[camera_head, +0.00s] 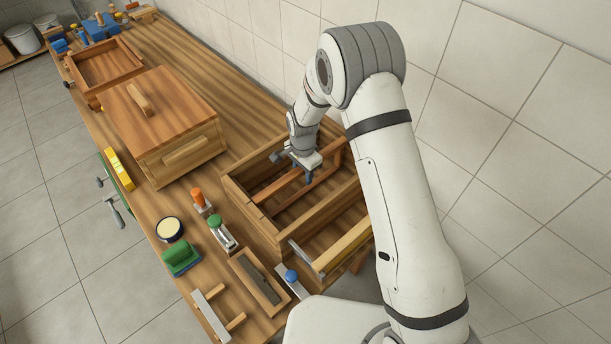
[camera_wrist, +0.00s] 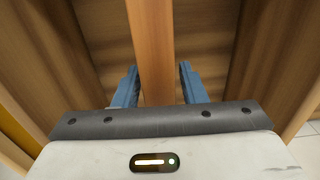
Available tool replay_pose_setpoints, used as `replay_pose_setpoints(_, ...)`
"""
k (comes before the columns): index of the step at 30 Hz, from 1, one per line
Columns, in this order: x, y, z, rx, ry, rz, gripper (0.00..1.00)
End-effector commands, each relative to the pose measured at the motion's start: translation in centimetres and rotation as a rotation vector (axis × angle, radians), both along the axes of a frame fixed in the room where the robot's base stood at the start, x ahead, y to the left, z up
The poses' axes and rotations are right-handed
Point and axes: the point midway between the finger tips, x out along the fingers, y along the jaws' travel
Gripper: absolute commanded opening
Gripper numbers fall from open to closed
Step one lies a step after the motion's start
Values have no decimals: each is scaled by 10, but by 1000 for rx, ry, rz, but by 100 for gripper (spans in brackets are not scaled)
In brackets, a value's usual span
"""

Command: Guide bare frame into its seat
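The bare frame (camera_wrist: 154,40) shows in the wrist view as a plain wooden bar running up the middle of the picture. In the head view its orange-brown bar (camera_head: 281,192) lies across the open wooden box (camera_head: 275,238), low within the walls. My gripper (camera_head: 308,176) points down into the box over this bar. In the wrist view its two blue fingers (camera_wrist: 158,84) stand on either side of the bar, with a narrow gap visible at the right finger. Whether the bar's ends rest on the box ledges cannot be seen; my arm hides part of the box.
A lidded wooden box (camera_head: 168,122) stands to the left, with an open tray (camera_head: 106,66) behind it. A green brush (camera_head: 181,258), a round tin (camera_head: 169,229) and hand tools lie along the front edge. A tiled wall (camera_head: 530,110) rises behind the bench.

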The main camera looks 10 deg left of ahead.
Motion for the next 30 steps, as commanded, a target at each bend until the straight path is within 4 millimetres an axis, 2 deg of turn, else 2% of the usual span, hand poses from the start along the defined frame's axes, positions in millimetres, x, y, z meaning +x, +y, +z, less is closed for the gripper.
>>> replay_pose_setpoints(30,0,0,26,0,0,0,38)
